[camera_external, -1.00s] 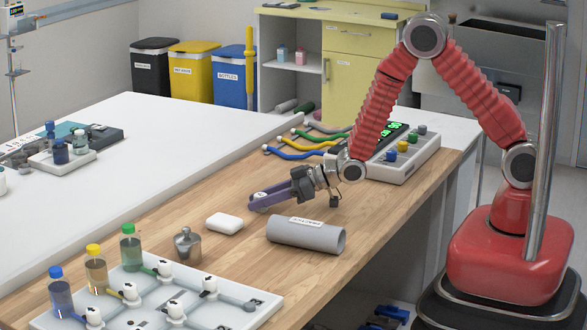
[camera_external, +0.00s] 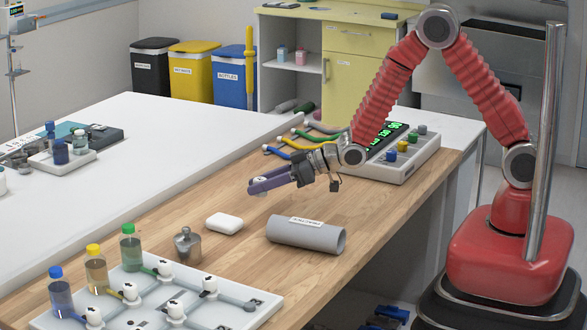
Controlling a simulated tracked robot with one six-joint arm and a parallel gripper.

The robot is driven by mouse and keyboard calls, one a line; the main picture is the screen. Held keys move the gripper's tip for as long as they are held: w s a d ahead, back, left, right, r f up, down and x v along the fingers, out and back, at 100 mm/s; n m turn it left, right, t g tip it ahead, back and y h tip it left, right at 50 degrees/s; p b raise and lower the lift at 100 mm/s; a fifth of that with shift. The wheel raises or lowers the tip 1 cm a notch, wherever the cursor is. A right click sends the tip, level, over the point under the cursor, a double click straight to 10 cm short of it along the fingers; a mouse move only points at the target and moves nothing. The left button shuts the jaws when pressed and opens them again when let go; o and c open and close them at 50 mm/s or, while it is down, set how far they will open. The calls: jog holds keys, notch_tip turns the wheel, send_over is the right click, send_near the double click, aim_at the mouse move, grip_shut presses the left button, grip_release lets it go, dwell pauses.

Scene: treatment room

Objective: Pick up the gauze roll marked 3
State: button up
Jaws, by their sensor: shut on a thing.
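My gripper (camera_external: 261,185) has long purple fingers and is shut on a small white piece, the gauze roll (camera_external: 259,179), at the fingertips. Most of the roll is hidden by the fingers, and I cannot read its mark. The gripper points left and is held above the wooden table top (camera_external: 330,260), behind the grey tube and the white block.
A grey labelled tube (camera_external: 307,237), a white block (camera_external: 225,223) and a metal weight (camera_external: 187,245) stand near below. A white board with bottles (camera_external: 205,307) fills the front left. A control box with coloured knobs (camera_external: 408,157) stands behind at right.

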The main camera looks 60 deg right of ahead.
aim_at(260, 179)
notch_tip(260, 179, up, 6)
jog(key=shift+f, duration=0.15)
dwell(0.6)
